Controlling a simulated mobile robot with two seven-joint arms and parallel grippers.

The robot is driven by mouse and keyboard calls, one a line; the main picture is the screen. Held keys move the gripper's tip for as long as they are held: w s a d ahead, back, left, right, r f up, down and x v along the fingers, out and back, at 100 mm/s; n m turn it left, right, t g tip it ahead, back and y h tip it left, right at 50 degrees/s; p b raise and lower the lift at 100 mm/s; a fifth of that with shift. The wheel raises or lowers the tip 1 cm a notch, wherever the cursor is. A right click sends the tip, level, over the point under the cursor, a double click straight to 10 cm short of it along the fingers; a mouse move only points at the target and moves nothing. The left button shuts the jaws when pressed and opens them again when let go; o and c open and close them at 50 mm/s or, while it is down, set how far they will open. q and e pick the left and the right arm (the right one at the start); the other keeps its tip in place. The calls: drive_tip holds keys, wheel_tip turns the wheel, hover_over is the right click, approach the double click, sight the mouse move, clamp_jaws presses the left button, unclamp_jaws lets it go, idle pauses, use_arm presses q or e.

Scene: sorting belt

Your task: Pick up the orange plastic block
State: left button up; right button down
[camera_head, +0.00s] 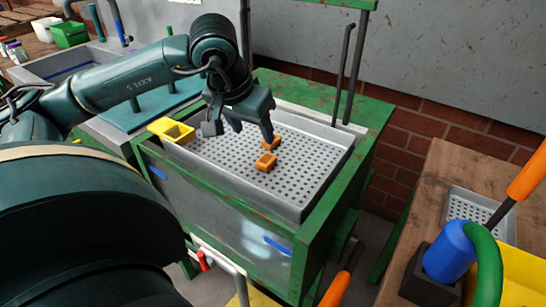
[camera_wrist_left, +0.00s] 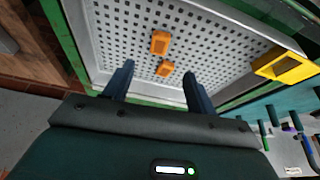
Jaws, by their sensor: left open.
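Two orange blocks lie on the perforated grey tray (camera_head: 213,151). The nearer orange block (camera_head: 265,162) is in full view and also shows in the left wrist view (camera_wrist_left: 160,42). The farther orange block (camera_head: 272,143) is partly hidden behind a finger of my left gripper (camera_head: 240,130). In the left wrist view this smaller-looking block (camera_wrist_left: 165,68) appears between the two spread fingertips (camera_wrist_left: 159,71), with the other block beyond them. My left gripper is open and empty, pointing down above the tray. My right gripper is not in view.
A yellow bin (camera_head: 171,130) sits at the tray's left edge. The tray has a raised rim inside a green frame (camera_head: 325,220). Dark upright rods (camera_head: 354,70) stand behind it. A wooden table (camera_head: 440,190) with a blue cylinder (camera_head: 449,252) is at the right.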

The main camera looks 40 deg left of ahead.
use_arm(q)
approach(266, 159)
drive_tip(key=shift+x, duration=4.35)
drive_tip(key=shift+r, duration=0.1)
drive_tip(key=c, duration=1.1)
